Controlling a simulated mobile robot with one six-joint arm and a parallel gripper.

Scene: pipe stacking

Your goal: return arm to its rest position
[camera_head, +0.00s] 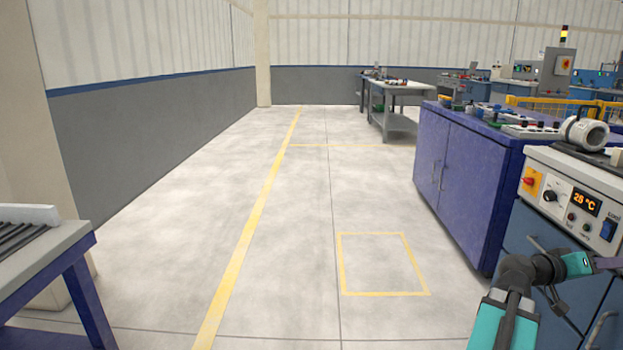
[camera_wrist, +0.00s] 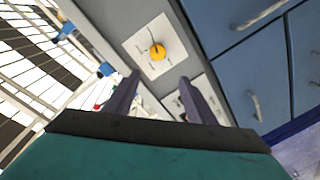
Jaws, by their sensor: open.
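My gripper (camera_wrist: 156,82) is open in the wrist view, its two dark fingers apart with nothing between them. Past the fingers is a grey panel with a yellow knob (camera_wrist: 157,51) on a white plate. In the head view my arm (camera_head: 520,290) reaches in from the bottom right. Its end runs off the right edge beside the control box (camera_head: 560,185), so the fingertips are mostly out of that view. No pipe shows in the gripper.
The control box with a lit temperature display sits on a blue drawer cabinet (camera_head: 545,235) close to my arm. A purple cabinet (camera_head: 460,180) stands beyond it. A table with dark rods (camera_head: 20,235) is at the left. The middle floor (camera_head: 280,260) is clear.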

